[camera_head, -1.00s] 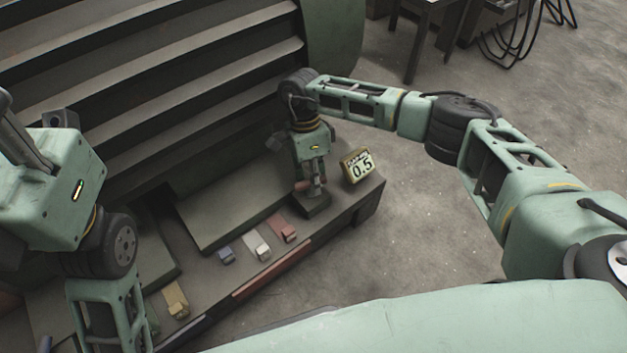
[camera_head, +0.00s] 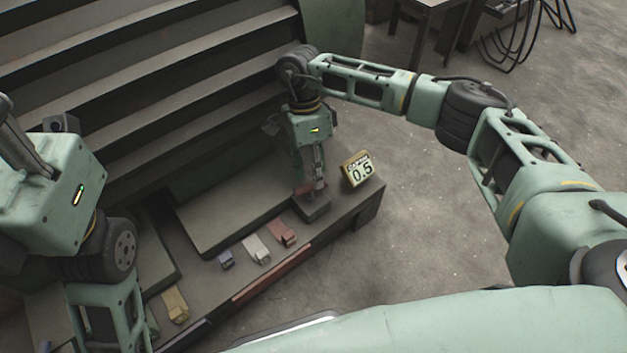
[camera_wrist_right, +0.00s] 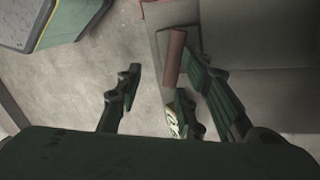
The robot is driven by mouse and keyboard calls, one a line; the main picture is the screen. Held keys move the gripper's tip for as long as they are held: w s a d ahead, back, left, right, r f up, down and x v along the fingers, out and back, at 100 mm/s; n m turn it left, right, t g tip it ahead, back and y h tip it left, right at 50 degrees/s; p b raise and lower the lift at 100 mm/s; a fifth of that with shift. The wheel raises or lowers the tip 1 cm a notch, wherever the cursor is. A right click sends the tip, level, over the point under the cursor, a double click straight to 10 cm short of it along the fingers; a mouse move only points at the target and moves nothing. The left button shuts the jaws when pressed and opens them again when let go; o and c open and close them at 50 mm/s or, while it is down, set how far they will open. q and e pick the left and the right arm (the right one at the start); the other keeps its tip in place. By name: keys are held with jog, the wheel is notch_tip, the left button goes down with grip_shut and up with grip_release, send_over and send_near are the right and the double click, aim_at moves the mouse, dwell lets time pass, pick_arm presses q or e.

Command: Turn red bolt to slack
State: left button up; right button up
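A small reddish piece, which looks like the red bolt (camera_head: 302,190), lies at a dark block (camera_head: 314,208) near the right end of the bench. My right gripper (camera_head: 309,178) points down just above it, its fingertips close to it; contact cannot be told. My left gripper is out of view.
Blue (camera_head: 226,259), white (camera_head: 256,249), red (camera_head: 281,233) and yellow (camera_head: 176,305) blocks line the bench (camera_head: 330,225). A red strip (camera_head: 270,279) runs along its front edge. Stepped ledges (camera_head: 150,85) rise behind.

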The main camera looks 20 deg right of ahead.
jog(key=shift+r, duration=1.95)
jog(key=shift+f, duration=0.1)
